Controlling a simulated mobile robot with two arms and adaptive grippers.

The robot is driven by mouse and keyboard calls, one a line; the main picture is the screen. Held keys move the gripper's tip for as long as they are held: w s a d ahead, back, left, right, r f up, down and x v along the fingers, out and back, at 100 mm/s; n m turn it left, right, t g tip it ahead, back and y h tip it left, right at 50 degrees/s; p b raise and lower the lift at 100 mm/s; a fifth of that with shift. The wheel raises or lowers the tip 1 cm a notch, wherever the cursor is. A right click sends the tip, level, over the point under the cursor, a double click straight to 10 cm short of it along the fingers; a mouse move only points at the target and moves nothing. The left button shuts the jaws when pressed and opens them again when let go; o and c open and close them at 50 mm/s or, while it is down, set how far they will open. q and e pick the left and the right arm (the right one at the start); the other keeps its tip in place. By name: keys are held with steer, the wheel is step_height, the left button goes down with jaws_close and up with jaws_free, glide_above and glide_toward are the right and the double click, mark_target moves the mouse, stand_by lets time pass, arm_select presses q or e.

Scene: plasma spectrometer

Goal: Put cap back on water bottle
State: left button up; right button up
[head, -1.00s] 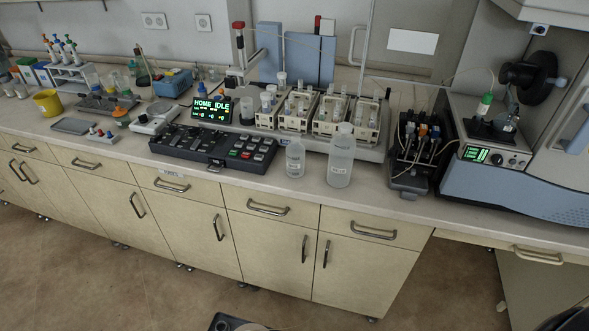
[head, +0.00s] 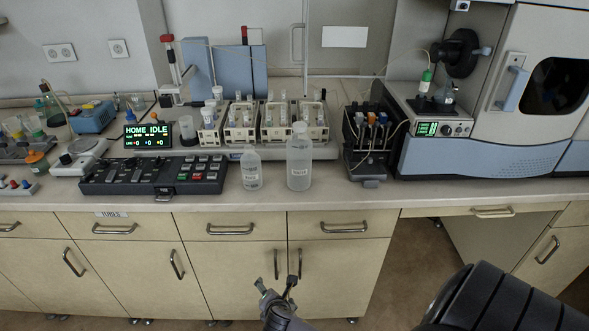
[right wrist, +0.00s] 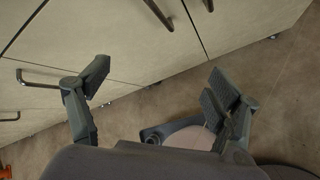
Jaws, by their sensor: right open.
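Two translucent white bottles stand upright side by side near the counter's front edge in the head view: a smaller one (head: 251,171) and a taller labelled one (head: 299,160) to its right. The taller one has a rounded white top; I cannot tell whether that is a cap. I cannot make out a loose cap. My right gripper (head: 277,287) is low in front of the cabinet doors, below the counter and the bottles. In the right wrist view its two fingers (right wrist: 155,85) are wide apart with nothing between them. My left gripper is not in view.
A black keypad console (head: 153,176) lies left of the bottles. Sample racks (head: 243,133) stand behind them, and a black pump unit (head: 368,150) stands to their right. The narrow counter strip (head: 330,190) in front is clear. Cabinet handles (head: 275,264) protrude near my gripper.

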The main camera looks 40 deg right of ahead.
steer(key=w+d+r+n+t+h+b, duration=0.1)
steer(key=w+d+r+n+t+h, duration=0.15)
steer(key=r, duration=0.75)
steer(key=w+d+r+n+t+h+b, duration=0.15)
steer(key=w+r, duration=0.25)
steer(key=r, duration=0.6)
steer(key=n+g+h+b, duration=0.1)
steer(key=n+h+b, duration=0.1)
steer(key=h, duration=0.3)
glide_toward(297, 156)
steer(key=v, duration=0.4)
steer(key=shift+f, duration=0.2)
steer(key=shift+d, duration=0.1)
steer(key=x, duration=1.2)
steer(key=shift+w+d, duration=0.1)
steer(key=shift+w, duration=0.05)
steer(key=shift+r, duration=0.1)
steer(key=p+x, duration=0.1)
steer(key=x, duration=0.4)
steer(key=shift+d+r, duration=0.1)
